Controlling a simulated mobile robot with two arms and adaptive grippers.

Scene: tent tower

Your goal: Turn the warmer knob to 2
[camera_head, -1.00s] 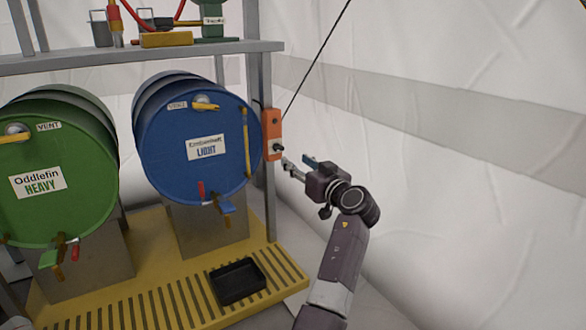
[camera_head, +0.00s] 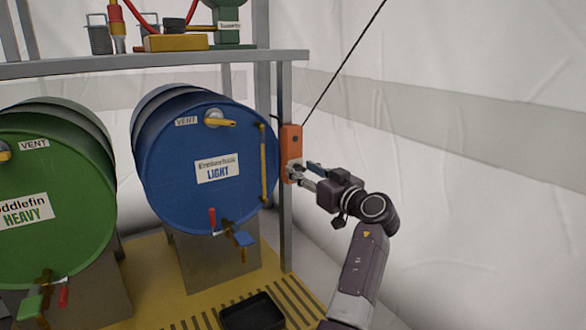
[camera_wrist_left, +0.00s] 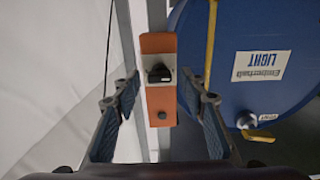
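The warmer control is an orange box (camera_head: 291,138) on the rack post, right of the blue drum. In the left wrist view the orange box (camera_wrist_left: 160,102) shows a pale plate with a black knob (camera_wrist_left: 160,73). Its numbers cannot be read. My left gripper (camera_head: 297,172) reaches the lower part of the box in the head view and partly hides the knob. In the left wrist view the left gripper (camera_wrist_left: 159,84) is open, with one finger on each side of the knob and visible gaps. Contact cannot be confirmed. My right gripper is not in view.
The blue drum (camera_head: 180,170), with a yellow gauge tube and blue tap, stands close left of the box. A green drum (camera_head: 60,240) is farther left. A black tray (camera_head: 252,312) lies on the yellow grating. Tent wall is at right.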

